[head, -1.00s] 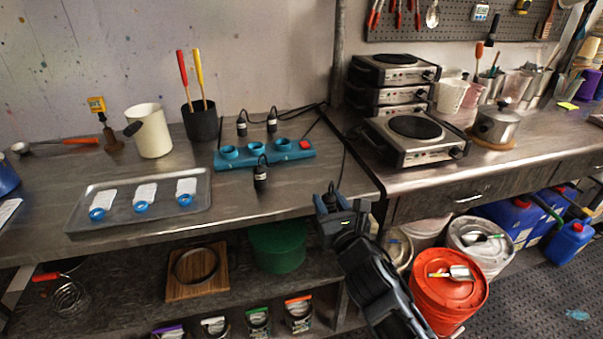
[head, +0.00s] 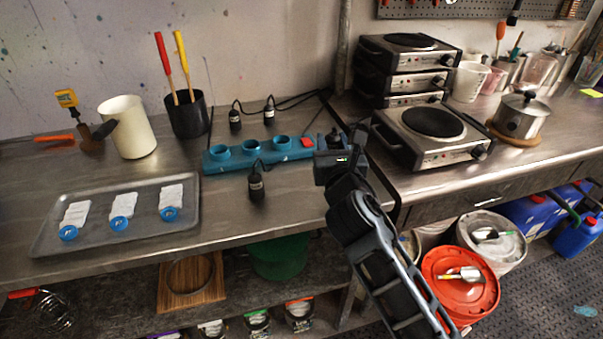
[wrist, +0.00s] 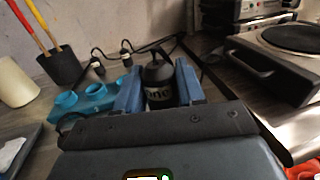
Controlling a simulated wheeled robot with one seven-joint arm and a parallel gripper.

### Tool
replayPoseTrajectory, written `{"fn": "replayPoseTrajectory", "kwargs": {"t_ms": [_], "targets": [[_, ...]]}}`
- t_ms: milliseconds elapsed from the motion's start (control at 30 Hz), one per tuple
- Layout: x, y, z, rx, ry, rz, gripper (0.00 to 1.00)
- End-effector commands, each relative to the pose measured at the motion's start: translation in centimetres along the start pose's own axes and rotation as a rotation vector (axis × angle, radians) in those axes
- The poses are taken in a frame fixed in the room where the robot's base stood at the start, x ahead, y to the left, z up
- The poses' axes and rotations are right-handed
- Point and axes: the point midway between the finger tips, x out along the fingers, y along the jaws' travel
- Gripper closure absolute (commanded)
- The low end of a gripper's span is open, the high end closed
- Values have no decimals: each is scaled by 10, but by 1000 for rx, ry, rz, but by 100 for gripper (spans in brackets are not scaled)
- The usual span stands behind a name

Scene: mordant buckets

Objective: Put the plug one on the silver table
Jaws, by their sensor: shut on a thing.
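My gripper (head: 333,146) is shut on a black plug (wrist: 158,75), upright between the blue fingers in the wrist view. In the head view my gripper is by the right end of the blue power strip (head: 225,165), near the seam between the two tables. The silver table (head: 565,130) is on the right, with a shiny metal top. Three other black plugs are at the strip: two behind it (head: 235,120) (head: 269,112) and one in front (head: 256,185).
Stacked hot plates (head: 410,70), a single hot plate (head: 430,135) and a pot (head: 520,115) stand on the silver table. The left bench (head: 220,215) holds a tray (head: 190,220), a white jug (head: 132,130) and a black cup (head: 188,118). A narrow front strip of the silver table is clear.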

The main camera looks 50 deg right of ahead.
Motion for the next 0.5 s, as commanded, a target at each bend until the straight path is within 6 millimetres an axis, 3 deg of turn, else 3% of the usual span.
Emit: {"fn": "replayPoseTrajectory", "kwargs": {"t_ms": [200, 500], "targets": [[14, 43, -29, 0, 0, 1, 93], [20, 63, -46, -1, 1, -1, 93]]}}
